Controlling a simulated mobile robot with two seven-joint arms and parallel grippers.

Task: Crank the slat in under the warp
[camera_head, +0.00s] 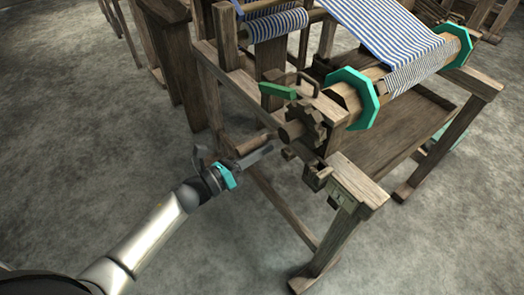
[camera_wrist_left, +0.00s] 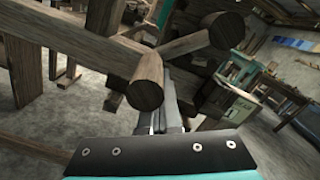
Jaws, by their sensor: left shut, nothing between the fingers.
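The striped blue-and-white warp (camera_head: 385,30) runs down to a wooden roller with teal octagonal flanges (camera_head: 352,97). At the roller's near end is a toothed wooden wheel (camera_head: 305,125). A short round wooden handle (camera_head: 252,143) sticks out to its left. My left gripper (camera_head: 266,152) is shut and empty, just below and beside this handle; I cannot tell whether they touch. In the left wrist view the shut fingers (camera_wrist_left: 172,90) lie right beside a round wooden end (camera_wrist_left: 146,94). I cannot make out the slat for sure. My right gripper is out of view.
A green lever (camera_head: 277,90) sits above the toothed wheel. A second striped roll (camera_head: 277,24) is at the back. The loom's front post (camera_head: 340,235) stands right of my arm. Bare concrete floor lies to the left and below.

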